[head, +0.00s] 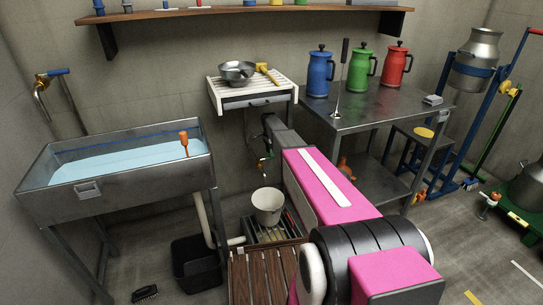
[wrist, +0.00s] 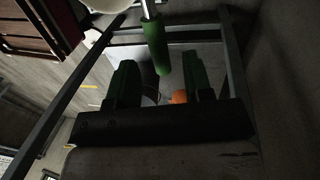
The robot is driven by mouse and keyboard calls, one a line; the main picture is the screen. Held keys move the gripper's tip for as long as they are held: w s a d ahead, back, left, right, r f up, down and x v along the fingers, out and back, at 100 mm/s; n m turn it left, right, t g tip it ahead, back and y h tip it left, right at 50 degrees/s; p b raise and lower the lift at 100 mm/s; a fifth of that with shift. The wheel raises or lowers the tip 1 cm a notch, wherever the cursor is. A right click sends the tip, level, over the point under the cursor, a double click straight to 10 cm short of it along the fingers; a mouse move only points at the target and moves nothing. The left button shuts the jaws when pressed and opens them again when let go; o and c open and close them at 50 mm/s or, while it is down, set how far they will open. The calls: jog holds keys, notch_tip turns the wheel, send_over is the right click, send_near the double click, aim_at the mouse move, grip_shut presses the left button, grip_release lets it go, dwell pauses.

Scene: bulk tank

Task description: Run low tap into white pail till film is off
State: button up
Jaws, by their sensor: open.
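The white pail (head: 268,206) stands upright on a grate on the floor below the white slatted sink unit; its edge shows at the top of the wrist view (wrist: 105,4). My arm reaches under that unit, and my gripper (wrist: 160,80) is open, its dark green fingers apart. A green handle on a metal rod (wrist: 156,45) lies between or just beyond the fingers; I cannot tell whether they touch it. It may be the low tap's lever. In the head view the tap area above the pail is small and partly hidden by my arm. No water stream is discernible.
A metal trough (head: 140,186) of bluish liquid stands at left, with a black bin (head: 195,263) below. A steel table (head: 380,112) with blue, green and red jugs is at right. A wooden slatted board (head: 255,277) lies before the grate. A brush (head: 145,294) lies on the floor.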

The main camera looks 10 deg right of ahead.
jog(key=shift+s+f, duration=0.25)
jog(key=shift+f, duration=0.85)
grip_shut()
jog(key=shift+s+d, duration=0.1)
jog(key=shift+s+a+m+y, duration=0.1)
jog(key=shift+s+m+y, duration=0.15)
jog(key=shift+s+m, duration=0.85)
jog(key=shift+s+a+m+y, duration=0.15)
jog(key=shift+s+m, duration=0.35)
jog(key=shift+m, duration=1.05)
jog(key=shift+s+a+m+y, duration=0.1)
jog(key=shift+s+m+y, duration=0.2)
jog(key=shift+s+m, duration=0.8)
jog(key=shift+w+m, duration=0.25)
grip_release()
